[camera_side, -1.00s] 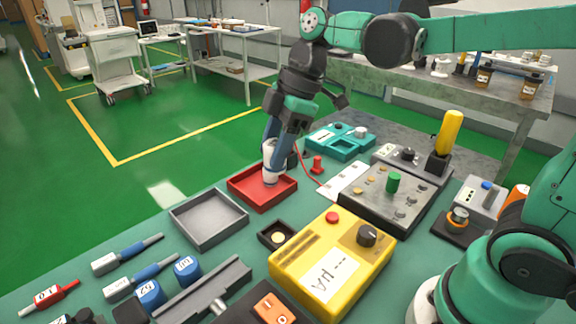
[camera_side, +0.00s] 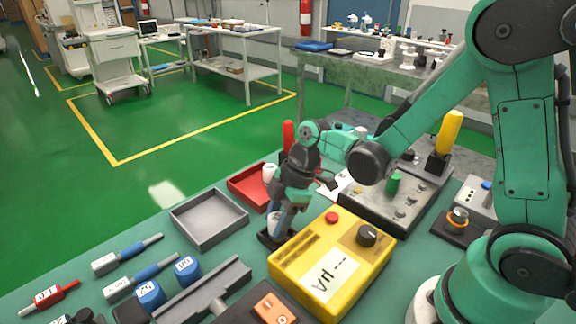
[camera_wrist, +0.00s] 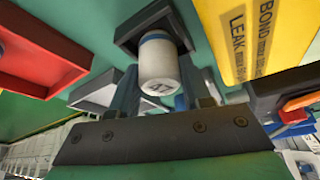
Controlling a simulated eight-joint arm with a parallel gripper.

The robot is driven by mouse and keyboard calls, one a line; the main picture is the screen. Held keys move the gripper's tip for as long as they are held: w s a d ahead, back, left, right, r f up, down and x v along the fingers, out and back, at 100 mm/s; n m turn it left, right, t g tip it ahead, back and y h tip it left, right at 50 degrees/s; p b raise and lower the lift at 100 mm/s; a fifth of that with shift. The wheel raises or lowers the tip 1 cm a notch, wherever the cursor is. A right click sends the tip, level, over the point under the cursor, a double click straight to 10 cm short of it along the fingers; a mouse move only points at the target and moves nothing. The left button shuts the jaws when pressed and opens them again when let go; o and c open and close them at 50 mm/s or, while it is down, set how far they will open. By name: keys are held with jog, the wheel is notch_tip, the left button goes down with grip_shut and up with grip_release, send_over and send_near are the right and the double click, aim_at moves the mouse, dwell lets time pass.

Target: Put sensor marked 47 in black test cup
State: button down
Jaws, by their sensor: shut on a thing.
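My gripper (camera_wrist: 160,95) is shut on a white cylindrical sensor (camera_wrist: 159,65) with a blue band and the mark 47 on its near end. The sensor also shows in the side view (camera_side: 275,222), partly hidden by my fingers. My gripper (camera_side: 283,222) points down at the black test cup (camera_side: 266,239). In the wrist view the sensor's far end overlaps the opening of the square black cup (camera_wrist: 124,36). I cannot tell whether it touches the cup's floor.
The yellow meter box (camera_side: 325,265) stands close to the right of the cup. A red tray (camera_side: 240,190) with a white piece (camera_side: 268,173) lies behind, and a grey tray (camera_side: 208,218) to the left. Blue-marked cylinders (camera_side: 150,294) stand at the front left.

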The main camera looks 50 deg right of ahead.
jog(key=shift+f, duration=0.35)
jog(key=c, duration=0.7)
grip_release()
jog(key=shift+f, duration=0.1)
jog(key=shift+o, duration=0.2)
jog(key=s+d+r+m+t+h, duration=0.2)
jog(key=r+m, duration=0.4)
jog(key=s+d+r+m+t+h, duration=0.2)
jog(key=s+d+r+m+t, duration=0.1)
jog(key=r+m, duration=0.2)
jog(key=shift+s+r+m, duration=0.15)
jog(key=shift+r+m, duration=0.2)
jog(key=shift+m, duration=0.85)
